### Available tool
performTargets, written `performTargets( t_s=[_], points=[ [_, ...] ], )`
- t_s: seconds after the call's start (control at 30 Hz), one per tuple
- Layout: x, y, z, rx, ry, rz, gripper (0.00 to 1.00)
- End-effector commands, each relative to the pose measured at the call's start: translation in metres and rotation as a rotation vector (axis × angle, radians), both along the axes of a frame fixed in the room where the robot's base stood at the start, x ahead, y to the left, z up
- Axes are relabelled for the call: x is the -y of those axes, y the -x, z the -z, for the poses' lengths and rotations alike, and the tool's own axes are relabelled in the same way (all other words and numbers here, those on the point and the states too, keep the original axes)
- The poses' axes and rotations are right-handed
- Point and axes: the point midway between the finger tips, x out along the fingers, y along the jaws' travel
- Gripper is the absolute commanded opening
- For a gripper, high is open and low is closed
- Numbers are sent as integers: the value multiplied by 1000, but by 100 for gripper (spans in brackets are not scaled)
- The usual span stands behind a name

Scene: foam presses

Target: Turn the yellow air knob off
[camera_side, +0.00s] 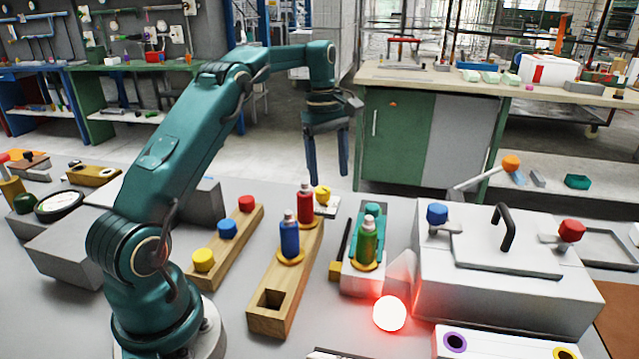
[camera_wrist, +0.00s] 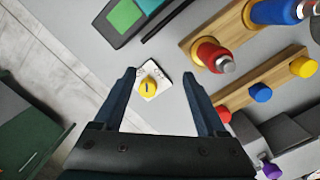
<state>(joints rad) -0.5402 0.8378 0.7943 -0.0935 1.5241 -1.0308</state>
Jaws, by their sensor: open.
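The yellow air knob (camera_side: 323,194) sits on a small white plate (camera_side: 327,207) on the grey table, behind the red bottle in the side view. In the wrist view the yellow knob (camera_wrist: 149,86) shows a dark line across its top, and its white plate (camera_wrist: 156,75) carries small marks too small to read. My gripper (camera_side: 328,180) is open and empty, pointing down above the knob. In the wrist view my gripper (camera_wrist: 158,80) has its two fingers apart, one on each side of the knob, with no contact visible.
A red bottle (camera_side: 305,204) and blue bottle (camera_side: 290,238) stand in a wooden rack (camera_side: 266,323). A green bottle (camera_side: 366,244) stands right of it. A wooden bar (camera_side: 225,248) holds coloured buttons. A grey press box (camera_side: 500,292) is at right, and a red glowing lamp (camera_side: 389,313) stands in front.

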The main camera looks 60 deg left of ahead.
Motion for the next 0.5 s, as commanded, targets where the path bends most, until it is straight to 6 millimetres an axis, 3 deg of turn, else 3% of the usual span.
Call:
performTargets(
  t_s=[0.5],
  points=[
    [-30, -20, -38, -20, -458, 66, 74]
  ],
)
